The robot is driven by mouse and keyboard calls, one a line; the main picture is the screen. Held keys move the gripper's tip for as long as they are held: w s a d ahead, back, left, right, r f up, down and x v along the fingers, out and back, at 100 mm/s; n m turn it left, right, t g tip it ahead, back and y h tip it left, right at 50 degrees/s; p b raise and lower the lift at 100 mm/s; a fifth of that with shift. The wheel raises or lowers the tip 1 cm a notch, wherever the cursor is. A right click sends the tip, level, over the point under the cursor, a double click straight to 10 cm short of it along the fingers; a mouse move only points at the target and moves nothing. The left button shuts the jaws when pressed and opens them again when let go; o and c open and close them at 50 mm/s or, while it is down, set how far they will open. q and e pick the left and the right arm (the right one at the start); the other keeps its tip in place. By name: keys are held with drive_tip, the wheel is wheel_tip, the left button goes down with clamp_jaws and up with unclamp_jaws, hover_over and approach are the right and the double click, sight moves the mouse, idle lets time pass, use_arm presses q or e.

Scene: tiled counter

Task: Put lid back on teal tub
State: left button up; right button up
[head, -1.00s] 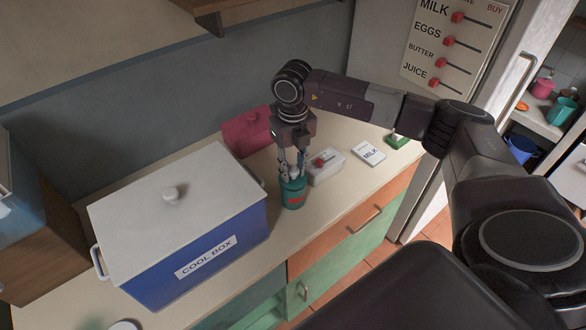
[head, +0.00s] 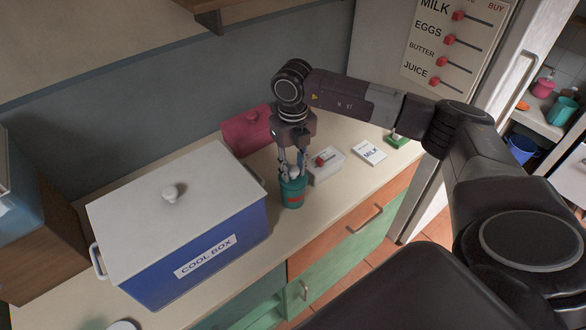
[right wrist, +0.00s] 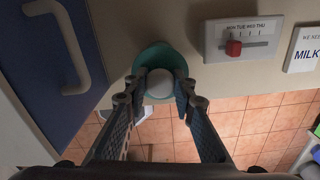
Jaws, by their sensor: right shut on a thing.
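The teal tub (head: 292,196), with a red mark on its front, stands upright near the front edge of the counter, right of the cool box. My right gripper (head: 292,172) points down at its top. In the right wrist view a round teal lid (right wrist: 152,58) with a pale knob (right wrist: 160,82) lies between the fingertips of my right gripper (right wrist: 156,92), which is shut on the knob. The lid appears at the tub's mouth; the fingers hide whether it is fully seated. My left gripper is not in view.
The blue cool box (head: 222,247) with a white lid fills the counter to the left. A pink container (head: 243,131) stands behind. A white slider box (head: 326,166) and a MILK card (head: 369,152) lie to the right. The counter's front edge is close to the tub.

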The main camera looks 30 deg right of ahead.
idle(0.3)
drive_tip(key=o, duration=0.9)
drive_tip(key=shift+o, duration=0.5)
drive_tip(key=o, duration=0.4)
drive_tip(key=shift+r, duration=0.15)
drive_tip(key=shift+r+p, duration=2.2)
drive_tip(key=shift+r, duration=1.15)
